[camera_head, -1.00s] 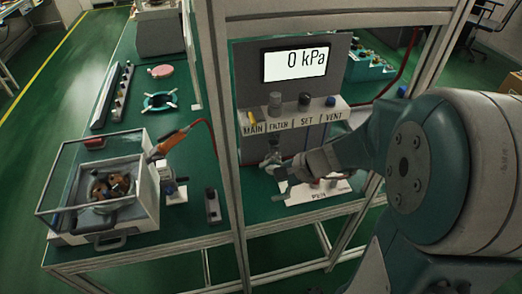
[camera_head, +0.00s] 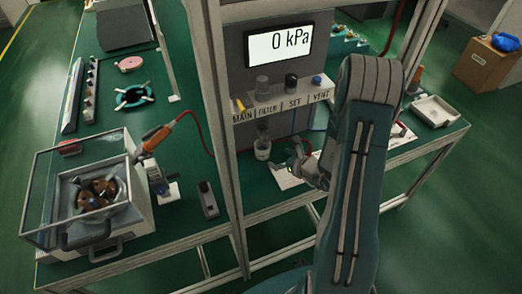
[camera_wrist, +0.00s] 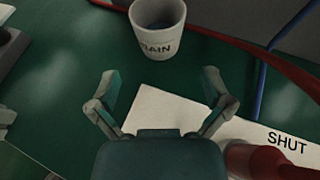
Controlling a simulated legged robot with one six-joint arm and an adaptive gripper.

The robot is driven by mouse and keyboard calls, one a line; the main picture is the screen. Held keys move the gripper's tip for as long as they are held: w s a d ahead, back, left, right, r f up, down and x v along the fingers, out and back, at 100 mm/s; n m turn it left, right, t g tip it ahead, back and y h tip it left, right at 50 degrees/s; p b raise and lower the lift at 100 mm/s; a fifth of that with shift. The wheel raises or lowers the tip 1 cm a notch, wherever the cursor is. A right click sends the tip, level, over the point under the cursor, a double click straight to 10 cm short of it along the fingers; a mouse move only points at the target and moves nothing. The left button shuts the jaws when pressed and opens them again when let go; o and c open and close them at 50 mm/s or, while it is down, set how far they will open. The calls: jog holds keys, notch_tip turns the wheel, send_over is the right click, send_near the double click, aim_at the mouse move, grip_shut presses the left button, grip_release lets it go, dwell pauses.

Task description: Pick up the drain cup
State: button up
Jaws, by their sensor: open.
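The drain cup (camera_head: 262,148) is a small pale cup standing upright on the green bench top, below the filter on the panel. In the wrist view the cup (camera_wrist: 160,42) shows dark inside, with lettering partly readable as "RAIN". My gripper (camera_wrist: 160,92) is open and empty. Its two fingers are spread apart, and the cup stands beyond their tips, near the top of the view, not between them. In the head view my gripper (camera_head: 299,152) is just right of the cup, low over the bench.
A white plate (camera_wrist: 175,108) marked "SHUT" lies under my gripper, with a red handle (camera_wrist: 265,160) at its right. A red hose and blue line run right of the cup. A frame post (camera_head: 228,130) stands left of it. The panel display (camera_head: 280,45) reads 0 kPa.

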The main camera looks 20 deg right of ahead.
aim_at(268, 153)
jog(key=x, duration=0.8)
jog(key=shift+w+a, duration=0.1)
jog(key=shift+w, duration=0.1)
jog(key=shift+r, duration=0.1)
jog(key=shift+c, duration=0.3)
jog(key=c, duration=0.8)
